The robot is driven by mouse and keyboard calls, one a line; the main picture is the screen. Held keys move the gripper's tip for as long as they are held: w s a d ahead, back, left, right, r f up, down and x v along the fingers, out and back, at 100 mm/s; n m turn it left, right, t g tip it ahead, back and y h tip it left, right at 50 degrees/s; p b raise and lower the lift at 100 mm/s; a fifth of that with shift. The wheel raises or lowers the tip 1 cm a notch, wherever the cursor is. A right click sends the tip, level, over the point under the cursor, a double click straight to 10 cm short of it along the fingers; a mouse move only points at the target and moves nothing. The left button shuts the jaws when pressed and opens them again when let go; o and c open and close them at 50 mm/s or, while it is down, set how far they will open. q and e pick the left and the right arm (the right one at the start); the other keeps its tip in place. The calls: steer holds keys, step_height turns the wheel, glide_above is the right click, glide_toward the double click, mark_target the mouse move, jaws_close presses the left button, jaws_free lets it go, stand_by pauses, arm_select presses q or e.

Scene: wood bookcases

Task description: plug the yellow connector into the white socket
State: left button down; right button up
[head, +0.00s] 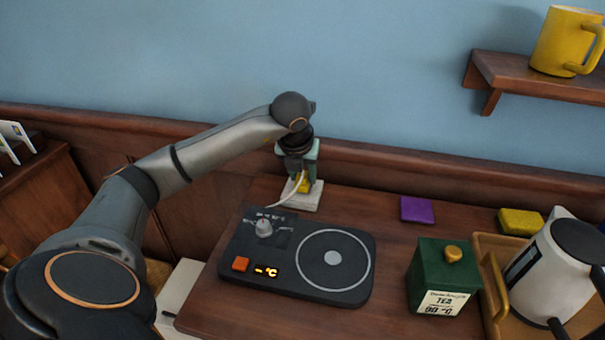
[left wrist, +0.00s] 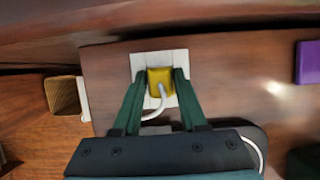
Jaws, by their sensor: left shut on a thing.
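The yellow connector (head: 304,185) is between the fingers of my left gripper (head: 300,178), which is shut on it. It is directly over the white socket (head: 313,202), which lies on the wooden counter near the wall. In the left wrist view the yellow connector (left wrist: 160,80) sits between the two green fingers (left wrist: 160,88), within the outline of the white socket (left wrist: 146,61). A white cable runs from the connector. I cannot tell whether the connector is seated in the socket or just above it. My right gripper is not in view.
A black hot plate (head: 301,256) stands just in front of the socket. A purple block (head: 417,209), a yellow sponge (head: 520,222), a green tea tin (head: 441,281) and a white kettle (head: 555,273) on a tray are to the right. A shelf (head: 500,77) hangs upper right.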

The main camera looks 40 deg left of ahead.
arm_select(q)
steer(key=shift+f+b, duration=0.45)
steer(key=shift+f, duration=0.15)
steer(key=shift+c, duration=1.8)
jaws_free()
steer(key=shift+r, duration=0.3)
steer(key=p+v, duration=0.1)
steer(key=v, duration=1.1)
steer(key=shift+s+d, duration=0.1)
